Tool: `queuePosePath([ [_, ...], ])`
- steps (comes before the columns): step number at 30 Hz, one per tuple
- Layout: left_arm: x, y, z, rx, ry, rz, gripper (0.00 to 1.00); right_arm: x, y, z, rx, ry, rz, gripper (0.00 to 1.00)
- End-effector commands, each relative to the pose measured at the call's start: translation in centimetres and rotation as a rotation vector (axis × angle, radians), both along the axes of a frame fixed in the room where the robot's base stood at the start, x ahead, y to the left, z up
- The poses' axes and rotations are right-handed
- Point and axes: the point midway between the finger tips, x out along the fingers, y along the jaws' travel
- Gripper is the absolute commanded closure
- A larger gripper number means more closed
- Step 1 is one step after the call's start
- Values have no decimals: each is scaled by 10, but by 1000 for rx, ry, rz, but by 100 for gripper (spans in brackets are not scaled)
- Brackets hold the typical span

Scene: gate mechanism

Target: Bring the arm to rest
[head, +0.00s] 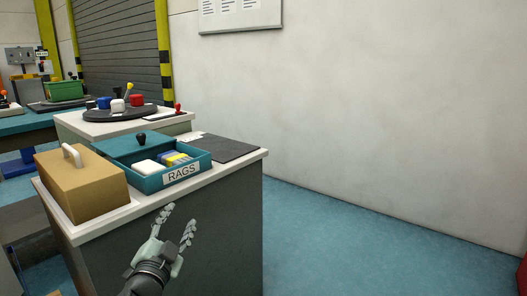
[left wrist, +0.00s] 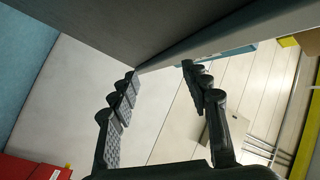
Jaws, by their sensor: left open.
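My left gripper (head: 176,229) is open and empty in the head view, in front of the grey cabinet (head: 190,262), with its fingers pointing up. In the left wrist view its two fingers (left wrist: 158,88) are spread apart with nothing between them. The dark cabinet side and its pale top edge lie just beyond the fingertips there. I cannot tell whether a finger touches the cabinet. My right gripper is in neither view.
The cabinet carries a wooden box (head: 85,190) with a white handle, a teal RAGS drawer (head: 181,176) and a dark mat (head: 218,148). A round turntable (head: 120,112) with coloured blocks stands behind. Blue floor (head: 350,250) at the right is clear up to the wall.

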Motion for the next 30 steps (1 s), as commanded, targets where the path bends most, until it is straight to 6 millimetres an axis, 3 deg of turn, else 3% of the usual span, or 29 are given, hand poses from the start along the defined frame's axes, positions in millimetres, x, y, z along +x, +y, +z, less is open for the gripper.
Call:
queuePosePath([
  [1,-14,15,-34,-55,100,59,53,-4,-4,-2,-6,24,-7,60],
  [3,-37,33,-79,-126,237,138,53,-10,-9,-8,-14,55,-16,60],
  [5,-60,47,-117,-176,355,202,53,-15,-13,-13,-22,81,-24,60],
  [9,-130,67,-198,-279,630,329,53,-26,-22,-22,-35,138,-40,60],
  [12,-188,73,-246,-341,825,405,53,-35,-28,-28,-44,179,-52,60],
  [15,-246,73,-281,-391,1001,464,53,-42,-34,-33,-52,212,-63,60],
  [18,-294,70,-303,-427,1139,503,53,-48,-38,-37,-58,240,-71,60],
  [21,-326,67,-315,-449,1232,526,53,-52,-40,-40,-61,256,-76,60],
  [25,-344,65,-320,-463,1283,538,53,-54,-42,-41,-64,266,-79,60],
  [30,-346,65,-321,-463,1289,540,53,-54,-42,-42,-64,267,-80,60],
])
